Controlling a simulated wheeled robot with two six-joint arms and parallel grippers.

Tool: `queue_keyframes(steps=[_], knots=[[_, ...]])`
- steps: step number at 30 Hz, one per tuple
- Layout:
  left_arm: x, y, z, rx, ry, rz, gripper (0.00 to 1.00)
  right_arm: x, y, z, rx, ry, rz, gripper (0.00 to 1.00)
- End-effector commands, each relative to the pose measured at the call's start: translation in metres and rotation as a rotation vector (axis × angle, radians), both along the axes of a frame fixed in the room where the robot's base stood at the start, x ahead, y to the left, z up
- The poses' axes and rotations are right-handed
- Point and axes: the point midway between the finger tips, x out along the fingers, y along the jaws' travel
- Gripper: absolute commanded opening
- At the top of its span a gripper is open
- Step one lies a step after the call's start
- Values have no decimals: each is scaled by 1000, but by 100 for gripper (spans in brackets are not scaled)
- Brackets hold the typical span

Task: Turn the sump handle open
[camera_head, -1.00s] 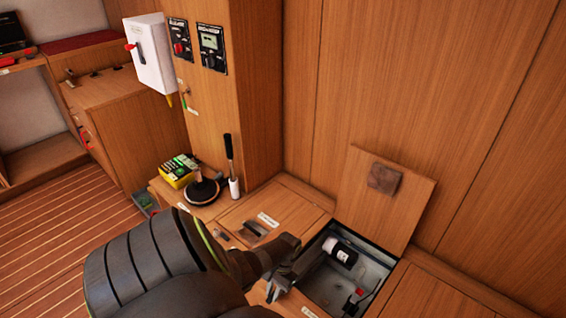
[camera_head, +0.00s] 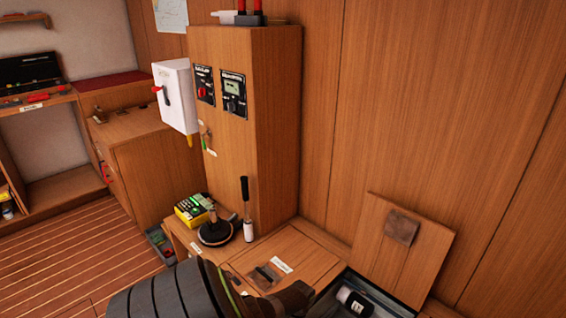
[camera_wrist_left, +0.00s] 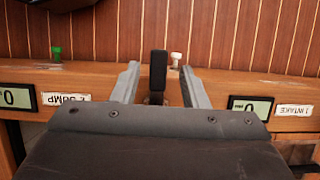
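In the left wrist view my left gripper (camera_wrist_left: 160,68) is open. An upright black handle (camera_wrist_left: 157,72) stands between its two fingers, with a gap on each side. An upside-down label reading 2 SUMP (camera_wrist_left: 66,98) is on the wooden ledge to the left. A green knob (camera_wrist_left: 57,53) stands above that label. I cannot tell which of these is the sump handle. In the head view my left arm crosses the bottom edge, and its fingertips are out of frame. My right gripper is not in view.
Small displays (camera_wrist_left: 249,108) reading 0 and a 1 INTAKE label (camera_wrist_left: 294,110) are on the ledge. In the head view an open hatch lid (camera_head: 402,250) leans on the wall beside a bin with a bottle (camera_head: 355,303).

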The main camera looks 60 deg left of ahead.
Motion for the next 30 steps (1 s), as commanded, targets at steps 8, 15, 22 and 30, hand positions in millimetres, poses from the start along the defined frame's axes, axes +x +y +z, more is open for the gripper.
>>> queue_keyframes(steps=[8, 15, 22, 30], knots=[[4, 0, 11, -1, -1, 0, 40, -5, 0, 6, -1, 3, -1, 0], [23, 6, 59, 2, -4, 0, 40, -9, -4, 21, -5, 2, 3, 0], [44, 11, 110, 1, -4, -1, 40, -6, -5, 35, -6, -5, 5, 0], [61, 14, 151, -1, -1, 0, 40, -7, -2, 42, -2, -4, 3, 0]])
